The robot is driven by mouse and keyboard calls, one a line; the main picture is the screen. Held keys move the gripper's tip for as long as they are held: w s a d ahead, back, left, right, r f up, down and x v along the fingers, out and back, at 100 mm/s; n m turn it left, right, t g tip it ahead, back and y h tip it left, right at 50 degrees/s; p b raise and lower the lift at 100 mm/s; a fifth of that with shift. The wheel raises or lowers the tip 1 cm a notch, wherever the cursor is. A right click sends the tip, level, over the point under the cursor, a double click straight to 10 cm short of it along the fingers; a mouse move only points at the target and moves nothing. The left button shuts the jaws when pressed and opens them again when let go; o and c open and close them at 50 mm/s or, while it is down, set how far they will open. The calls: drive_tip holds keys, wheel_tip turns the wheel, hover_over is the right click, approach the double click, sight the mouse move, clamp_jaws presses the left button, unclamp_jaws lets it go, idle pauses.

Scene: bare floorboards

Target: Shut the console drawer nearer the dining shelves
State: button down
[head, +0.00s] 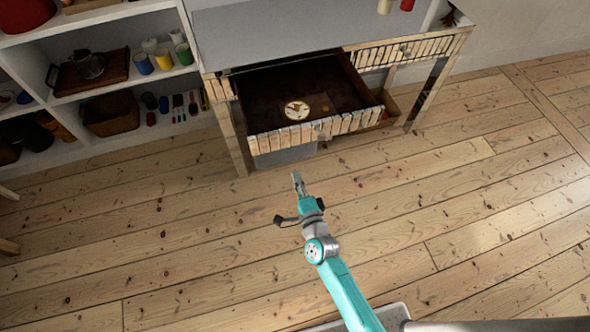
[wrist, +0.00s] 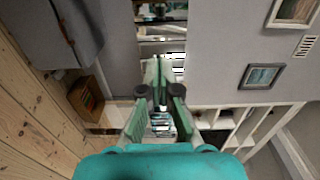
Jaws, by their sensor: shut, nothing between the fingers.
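The console (head: 290,32) has a grey top and slatted pale wood fronts. Its left drawer (head: 315,128), beside the white shelves (head: 110,95), stands pulled well out, showing a dark inside. A round pale disc (head: 297,109) with a reddish-brown pattern lies in it. The right drawer (head: 410,50) looks shut. My gripper (head: 296,178) is shut and empty, just in front of the open drawer's front in the picture, with a visible gap. In the wrist view my closed fingers (wrist: 157,70) point away from the camera; I cannot identify the drawer there.
The shelves hold cups, a tray and a basket (head: 110,112). A console leg (head: 236,140) stands left of the open drawer. Floorboards (head: 480,200) are clear to the right. The wrist view shows a framed picture (wrist: 262,76) on a wall and a wooden box (wrist: 86,99).

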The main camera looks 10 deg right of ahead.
sight(284, 141)
drive_tip(key=w, duration=1.2)
drive_tip(key=shift+w+a, duration=0.15)
drive_tip(key=shift+a, duration=0.2)
